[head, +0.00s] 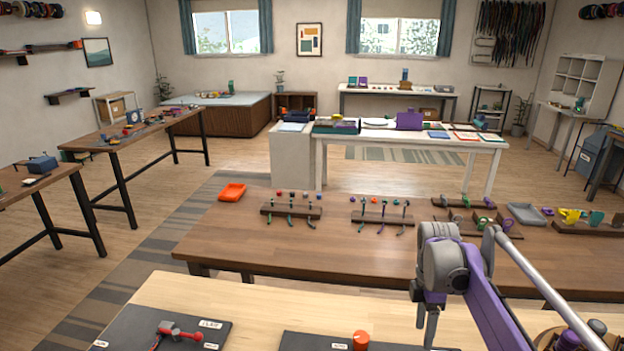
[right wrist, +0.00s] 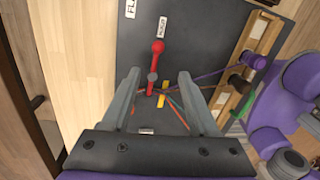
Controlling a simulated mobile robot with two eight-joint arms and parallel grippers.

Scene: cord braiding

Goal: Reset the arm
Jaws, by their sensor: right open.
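My right arm (head: 488,300) comes in from the lower right of the head view, purple with a grey joint. Its gripper (head: 426,326) points down over the front wooden table, by the dark board (head: 310,343). In the right wrist view the gripper (right wrist: 158,76) is open, its two grey fingers wide apart. Between and beyond the fingers, a red-knobbed piece (right wrist: 158,47) stands on a dark board (right wrist: 135,50), with several coloured cords (right wrist: 176,105) running near it. No cord visibly lies in the grip. My left gripper is out of view.
A wooden rack (right wrist: 254,65) with spools borders the board on the right. Another dark board (head: 120,335) with a red-handled piece (head: 180,332) lies at the left front.

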